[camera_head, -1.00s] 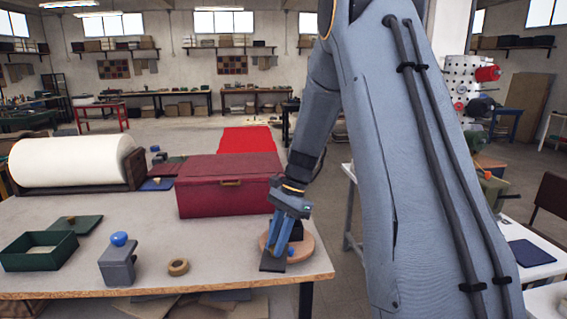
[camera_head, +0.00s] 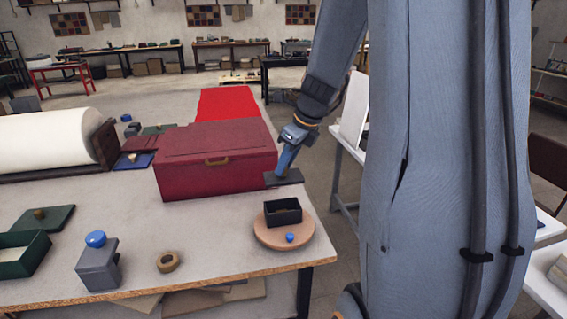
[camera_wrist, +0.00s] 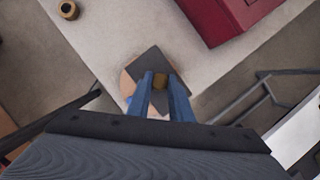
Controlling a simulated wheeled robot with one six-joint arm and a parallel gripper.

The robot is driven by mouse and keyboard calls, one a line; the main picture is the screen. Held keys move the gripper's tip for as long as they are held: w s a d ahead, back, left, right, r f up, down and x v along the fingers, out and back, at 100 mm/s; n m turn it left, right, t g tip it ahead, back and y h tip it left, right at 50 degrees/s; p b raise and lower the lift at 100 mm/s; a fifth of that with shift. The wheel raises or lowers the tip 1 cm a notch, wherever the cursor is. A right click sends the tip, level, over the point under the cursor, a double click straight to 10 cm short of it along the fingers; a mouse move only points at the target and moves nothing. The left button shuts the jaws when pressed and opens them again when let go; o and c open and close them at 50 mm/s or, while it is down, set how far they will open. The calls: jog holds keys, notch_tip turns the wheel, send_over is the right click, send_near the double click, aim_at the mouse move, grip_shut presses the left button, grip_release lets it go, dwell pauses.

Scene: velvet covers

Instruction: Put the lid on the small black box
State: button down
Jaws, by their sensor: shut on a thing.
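The small black box (camera_head: 283,217) stands open at the top on a round wooden disc (camera_head: 262,236) near the table's right edge. A blue knob (camera_head: 290,238) shows on the disc in front of it. My gripper (camera_head: 284,170) is shut on the dark lid (camera_head: 290,179), which appears behind and above the box in the head view, apart from it. In the wrist view my gripper (camera_wrist: 161,82) pinches the lid's brass knob (camera_wrist: 160,79), with the flat lid (camera_wrist: 147,63) beneath. There the lid covers part of the disc (camera_wrist: 126,84), and the black box is hidden.
A large red box (camera_head: 215,165) stands just left of the lid. A grey box with a blue knob (camera_head: 97,262), a tape roll (camera_head: 170,262) and a green box (camera_head: 24,262) stand on the table (camera_head: 215,225). The table's right edge is close to the disc.

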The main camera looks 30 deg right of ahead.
aim_at(291, 179)
jog(key=shift+f+b, duration=2.45)
jog(key=shift+b, duration=0.15)
jog(key=shift+a+p, duration=0.1)
jog(key=shift+p, duration=1.1)
jog(key=shift+f+b, duration=1.45)
jog(key=shift+f, duration=1)
dwell(0.8)
jog(key=c, duration=1.5)
grip_release()
jog(key=shift+r, duration=0.1)
jog(key=shift+b+v, duration=0.4)
jog(key=shift+v, duration=3.45)
